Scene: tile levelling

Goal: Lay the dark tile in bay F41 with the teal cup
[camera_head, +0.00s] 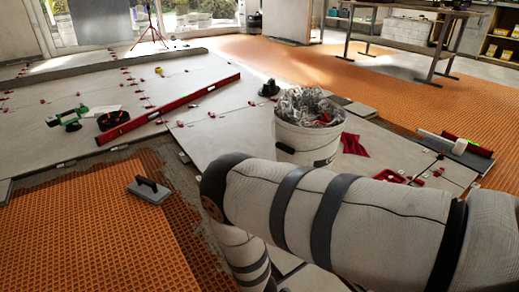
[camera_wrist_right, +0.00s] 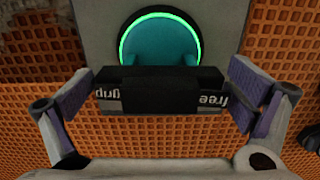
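In the right wrist view the teal cup (camera_wrist_right: 160,42) is a round teal disc with a glowing green ring. Its black handle (camera_wrist_right: 160,88) with white lettering lies across the middle of the view. Behind the cup is a plain grey slab (camera_wrist_right: 100,30), which may be the dark tile; its shade is unclear. My right gripper (camera_wrist_right: 160,95) is open, with its purple-padded fingers on either side of the handle and narrow gaps seen at both ends. In the head view my right arm hides this place. Bay F41 cannot be made out. My left gripper is out of view.
Orange matting (camera_head: 90,230) covers the floor at front left, with a grey float (camera_head: 150,190) on it. A white bucket (camera_head: 308,140) of clips stands on the pale tiles. A red level (camera_head: 170,107) lies across the tiles. A workbench (camera_head: 440,45) stands at back right.

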